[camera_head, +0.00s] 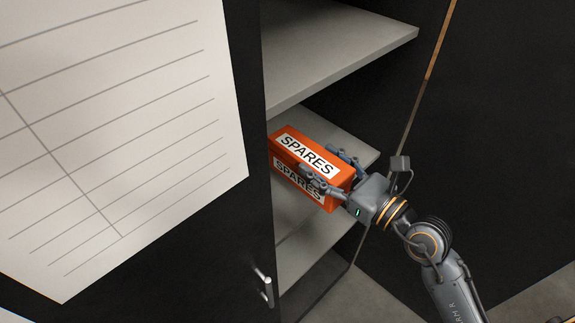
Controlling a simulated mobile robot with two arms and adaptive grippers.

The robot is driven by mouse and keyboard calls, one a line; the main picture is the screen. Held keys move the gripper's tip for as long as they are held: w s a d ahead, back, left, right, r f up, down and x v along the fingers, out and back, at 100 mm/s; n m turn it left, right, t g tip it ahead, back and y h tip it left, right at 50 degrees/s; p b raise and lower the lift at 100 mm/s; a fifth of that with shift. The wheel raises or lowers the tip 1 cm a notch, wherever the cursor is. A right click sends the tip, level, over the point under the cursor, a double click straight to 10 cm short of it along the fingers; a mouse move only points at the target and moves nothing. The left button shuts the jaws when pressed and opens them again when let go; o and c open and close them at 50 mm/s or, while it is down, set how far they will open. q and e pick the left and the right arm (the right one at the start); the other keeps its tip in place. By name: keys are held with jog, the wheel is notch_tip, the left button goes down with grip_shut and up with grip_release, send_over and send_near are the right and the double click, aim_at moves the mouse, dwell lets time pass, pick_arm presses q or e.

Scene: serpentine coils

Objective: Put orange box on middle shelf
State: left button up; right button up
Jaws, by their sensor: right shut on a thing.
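The orange box (283,144) has white labels reading "SPARES" on its top and side. My right gripper (320,168) comes in from the lower right and is shut on the right end of the box. The box is at the cabinet opening, in front of a grey shelf (345,132) just below the uppermost one in view. It hides part of that shelf, and I cannot tell whether it touches it. The box's left end meets the edge of the dark door in the picture. My left gripper is not in view.
A higher grey shelf (340,50) and a lower one (310,225) show, both empty where visible. The dark door (255,200) with a metal handle (264,285) and a lined white sheet (120,130) fills the left. A dark panel (500,130) stands at right.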

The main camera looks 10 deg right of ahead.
jog(key=w+f, duration=0.1)
jog(key=w, duration=0.1)
jog(key=w+f, duration=0.1)
jog(key=w, duration=0.2)
jog(key=w+f, duration=0.1)
jog(key=w, duration=0.2)
jog(key=shift+w+d+f+b, duration=0.1)
jog(key=shift+d+f+b, duration=0.1)
jog(key=shift+b, duration=0.1)
jog(key=shift+w+d+f+b, duration=0.1)
jog(key=shift+w+f+b, duration=0.7)
jog(key=shift+f, duration=0.7)
jog(key=shift+w+f+b, duration=0.7)
jog(key=shift+w+f, duration=0.05)
jog(key=shift+f, duration=0.7)
jog(key=shift+w+d+f+b, duration=0.1)
jog(key=shift+w+f+b, duration=0.7)
jog(key=shift+f, duration=0.7)
jog(key=shift+f, duration=0.2)
jog(key=o, duration=1.7)
jog(key=shift+a, duration=0.1)
jog(key=shift+s, duration=0.1)
